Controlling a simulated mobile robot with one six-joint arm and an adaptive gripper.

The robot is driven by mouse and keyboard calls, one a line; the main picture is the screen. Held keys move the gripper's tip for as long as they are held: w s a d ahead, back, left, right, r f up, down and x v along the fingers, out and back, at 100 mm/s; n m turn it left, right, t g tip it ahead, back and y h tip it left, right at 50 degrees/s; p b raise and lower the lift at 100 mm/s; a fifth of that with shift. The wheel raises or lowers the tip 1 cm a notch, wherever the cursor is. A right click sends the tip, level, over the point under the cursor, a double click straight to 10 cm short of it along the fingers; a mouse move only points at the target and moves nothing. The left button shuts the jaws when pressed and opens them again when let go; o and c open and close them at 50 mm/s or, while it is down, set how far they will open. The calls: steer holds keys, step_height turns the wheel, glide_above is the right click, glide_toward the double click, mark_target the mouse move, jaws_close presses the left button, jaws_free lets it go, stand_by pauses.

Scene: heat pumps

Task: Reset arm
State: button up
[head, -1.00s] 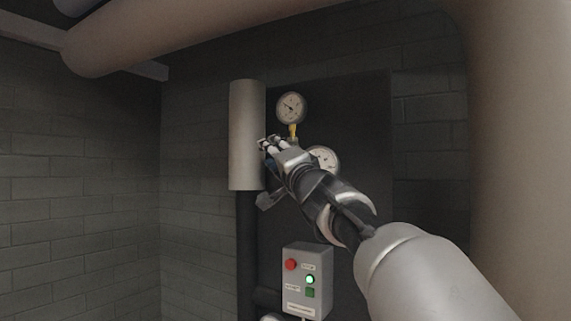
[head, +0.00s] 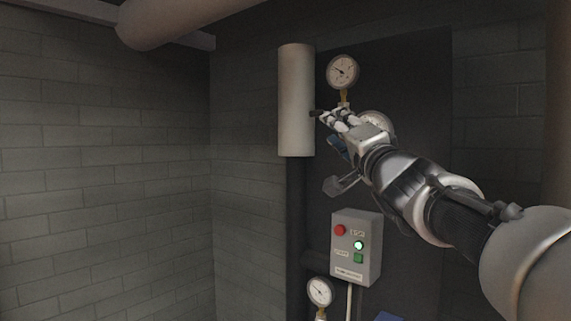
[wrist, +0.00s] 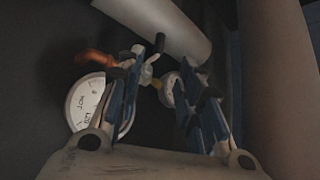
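My arm reaches in from the right in the head view, and my gripper (head: 328,116) is in front of the dark panel, just right of the beige cylinder (head: 296,100). In the wrist view the gripper's two blue-lined fingers (wrist: 174,58) stand apart, with nothing clearly held between them. An upper round gauge (head: 342,72) is above the gripper. A second gauge (head: 376,122) is partly hidden behind it. The wrist view shows a large white dial (wrist: 86,104) by the left finger and a small gauge (wrist: 170,90) between the fingers.
A grey control box (head: 356,246) with a red button and a lit green light is below the arm. A lower gauge (head: 320,291) is near the bottom edge. A thick pipe (head: 175,18) crosses the top left. Space before the left brick wall (head: 105,170) looks clear.

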steer(key=s+a+f+n+g+y+b, duration=0.1)
steer(key=s+a+f+n+g, duration=0.3)
steer(key=f, duration=0.5)
steer(key=s+a+f+n+g+y+b, duration=0.2)
steer(key=s+a+f+g, duration=0.1)
steer(key=s+a+f, duration=0.4)
steer(key=s+a+f+n+g+y+b, duration=0.1)
steer(key=s+a+f+n+g, duration=0.3)
steer(key=f, duration=0.6)
steer(key=s+d+f+g+h+b, duration=0.1)
steer(key=s+d+f+g+h, duration=0.2)
steer(key=s+d+f, duration=0.3)
steer(key=s+d+f+g+h+b, duration=0.2)
steer(key=s+d+f+h, duration=0.3)
steer(key=s+f, duration=1.1)
step_height(320, 180, down, 6)
steer(key=shift+d+f+g, duration=0.1)
steer(key=shift+d+g, duration=0.5)
steer(key=shift+d, duration=0.4)
steer(key=shift+c, duration=0.5)
